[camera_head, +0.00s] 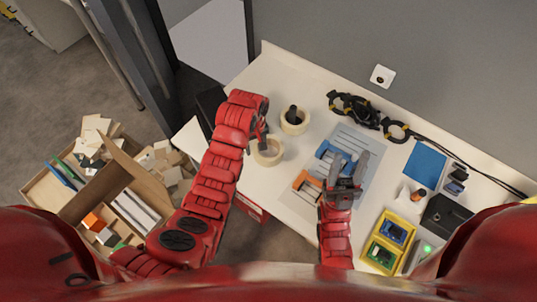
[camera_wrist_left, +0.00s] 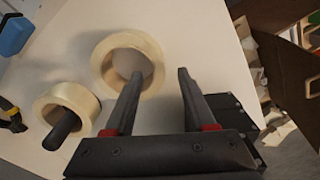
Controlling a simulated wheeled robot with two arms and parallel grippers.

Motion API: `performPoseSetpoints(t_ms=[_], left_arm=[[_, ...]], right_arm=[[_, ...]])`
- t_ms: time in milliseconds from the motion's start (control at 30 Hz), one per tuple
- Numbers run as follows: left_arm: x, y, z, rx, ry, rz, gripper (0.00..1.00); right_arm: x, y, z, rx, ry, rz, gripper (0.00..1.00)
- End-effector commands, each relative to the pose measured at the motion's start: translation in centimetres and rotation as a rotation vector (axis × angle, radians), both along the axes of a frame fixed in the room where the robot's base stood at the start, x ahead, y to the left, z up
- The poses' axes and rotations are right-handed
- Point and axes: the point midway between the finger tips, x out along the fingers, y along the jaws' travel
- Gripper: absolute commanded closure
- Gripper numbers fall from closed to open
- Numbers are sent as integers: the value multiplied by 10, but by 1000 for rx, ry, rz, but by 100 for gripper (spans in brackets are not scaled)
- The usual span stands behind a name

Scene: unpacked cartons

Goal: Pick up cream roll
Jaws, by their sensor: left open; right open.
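A cream roll (camera_head: 269,162) lies flat on the white table, and it also shows in the left wrist view (camera_wrist_left: 103,62). A second cream roll (camera_head: 302,127), with a dark cylinder (camera_head: 292,114) in its hole, lies beside it; this roll is at the lower left in the left wrist view (camera_wrist_left: 84,98). My left gripper (camera_head: 263,138) is open at the first roll. In the left wrist view one finger (camera_wrist_left: 160,76) overlaps the roll's near rim and the other is outside it; contact cannot be told. My right gripper (camera_head: 348,165) is open near a blue tool.
A grey patterned mat (camera_head: 362,145) holds blue (camera_head: 335,151) and orange (camera_head: 306,182) items. Black cables (camera_head: 358,108), a blue sheet (camera_head: 424,162) and a yellow tray (camera_head: 373,250) are to the right. An open carton (camera_head: 128,175) stands on the floor at left.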

Motion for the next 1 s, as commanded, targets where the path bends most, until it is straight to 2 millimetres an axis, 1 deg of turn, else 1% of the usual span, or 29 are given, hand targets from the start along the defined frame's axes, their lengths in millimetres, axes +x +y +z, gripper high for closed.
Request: performPoseSetpoints(t_ms=[133,267,433,500,667,800,1000], left_arm=[[-1,0,-6,1,3,0,44],[-1,0,-13,2,5,1,44],[0,-2,-31,2,4,1,44],[0,-2,-40,2,6,1,44],[0,-2,-53,1,5,0,44],[0,-2,-57,1,1,0,44],[0,-2,-57,0,0,0,44]], right_arm=[[0,0,2,0,0,0,50],[0,0,12,0,0,0,50],[0,0,26,0,0,0,50],[0,0,27,0,0,0,50],[0,0,31,0,0,0,50],[0,0,31,0,0,0,50],[0,0,31,0,0,0,50]])
